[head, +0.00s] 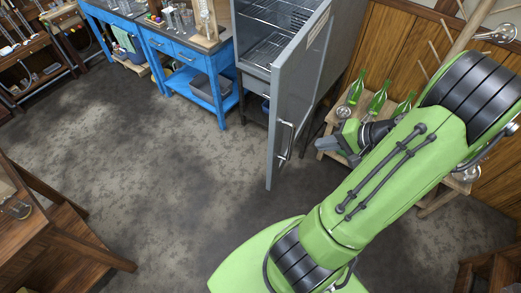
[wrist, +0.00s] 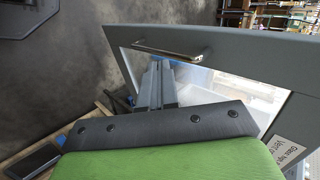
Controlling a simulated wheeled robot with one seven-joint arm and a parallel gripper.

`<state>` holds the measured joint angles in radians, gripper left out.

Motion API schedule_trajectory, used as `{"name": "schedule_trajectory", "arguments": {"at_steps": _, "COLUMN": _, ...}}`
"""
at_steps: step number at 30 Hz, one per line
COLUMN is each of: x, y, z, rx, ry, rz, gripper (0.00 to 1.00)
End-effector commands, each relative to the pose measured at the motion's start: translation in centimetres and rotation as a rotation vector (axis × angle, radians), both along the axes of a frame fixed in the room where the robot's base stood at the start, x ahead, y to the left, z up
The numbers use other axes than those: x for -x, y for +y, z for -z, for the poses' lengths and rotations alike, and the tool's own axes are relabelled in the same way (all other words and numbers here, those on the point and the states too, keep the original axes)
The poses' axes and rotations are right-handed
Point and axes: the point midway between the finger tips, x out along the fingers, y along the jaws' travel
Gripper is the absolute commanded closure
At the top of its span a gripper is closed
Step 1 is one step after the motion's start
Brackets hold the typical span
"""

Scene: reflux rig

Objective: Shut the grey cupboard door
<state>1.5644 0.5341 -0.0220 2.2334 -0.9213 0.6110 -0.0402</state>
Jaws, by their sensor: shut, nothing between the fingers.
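The grey cupboard (head: 250,72) stands at the back centre, its wire shelves showing. Its grey door (head: 300,80) stands wide open, swung out toward me, with a metal bar handle (head: 285,140) near its free edge. In the wrist view the door (wrist: 240,58) crosses the upper right, with its handle (wrist: 168,50) just beyond the fingertips. My gripper (head: 328,145) is to the right of the door, on its handle side, at about handle height. It also shows in the wrist view (wrist: 158,70), shut and empty. I cannot tell whether the fingertips touch the door.
A wooden stand (head: 335,142) with green bottles (head: 377,101) is behind my gripper by the wooden wall. A blue bench (head: 185,55) with glassware stands left of the cupboard. A wooden table (head: 45,225) is at the lower left. The floor left of the door is clear.

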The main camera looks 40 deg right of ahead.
Motion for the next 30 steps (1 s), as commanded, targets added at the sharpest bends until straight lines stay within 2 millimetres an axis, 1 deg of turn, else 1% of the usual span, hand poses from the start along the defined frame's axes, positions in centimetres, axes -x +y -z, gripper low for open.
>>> {"name": "schedule_trajectory", "arguments": {"at_steps": 5, "x": -1.7, "y": 1.1, "z": 2.0, "rx": -0.004, "ry": 0.000, "rz": -0.007, "gripper": 1.00}}
{"name": "schedule_trajectory", "arguments": {"at_steps": 15, "x": -6.6, "y": 3.7, "z": 7.1, "rx": -0.003, "ry": 0.002, "rz": -0.009, "gripper": 1.00}}
{"name": "schedule_trajectory", "arguments": {"at_steps": 18, "x": -8.2, "y": 4.5, "z": 6.8, "rx": 0.002, "ry": 0.001, "rz": -0.009, "gripper": 1.00}}
{"name": "schedule_trajectory", "arguments": {"at_steps": 21, "x": -9.3, "y": 5.1, "z": 6.8, "rx": 0.001, "ry": 0.002, "rz": -0.007, "gripper": 1.00}}
{"name": "schedule_trajectory", "arguments": {"at_steps": 25, "x": -9.9, "y": 5.4, "z": 6.7, "rx": 0.002, "ry": 0.003, "rz": -0.003, "gripper": 1.00}}
{"name": "schedule_trajectory", "arguments": {"at_steps": 30, "x": -9.9, "y": 5.4, "z": 6.7, "rx": 0.002, "ry": 0.003, "rz": -0.003, "gripper": 1.00}}
